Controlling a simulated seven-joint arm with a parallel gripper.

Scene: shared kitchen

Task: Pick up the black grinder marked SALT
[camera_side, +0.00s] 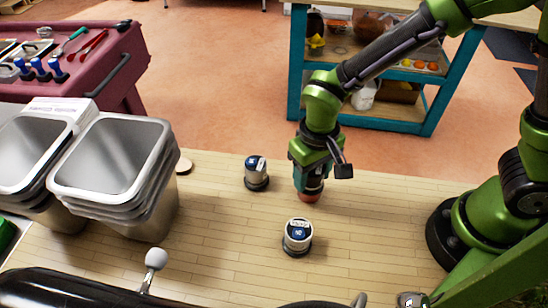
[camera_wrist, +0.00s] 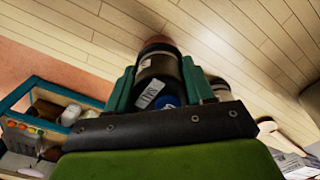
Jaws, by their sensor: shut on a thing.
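My gripper (camera_side: 308,180) points down over the wooden counter and is shut on a dark grinder (camera_side: 309,196). In the wrist view, the grinder (camera_wrist: 161,69) sits between the two green fingers of my gripper (camera_wrist: 158,84). It has a black body, a reddish end, and a white and blue label too small to read for certain. The reddish end is at or just above the counter; I cannot tell if it touches. One silver grinder with a blue and white label (camera_side: 257,174) stands left of my gripper. Another silver one (camera_side: 297,238) stands nearer the camera.
Stacked steel pans (camera_side: 115,165) stand at the left of the counter (camera_side: 215,245). A small round disc (camera_side: 184,165) lies beside them. A teal shelf unit (camera_side: 425,118) and a maroon cart (camera_side: 122,72) stand beyond the counter. The counter's middle left is clear.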

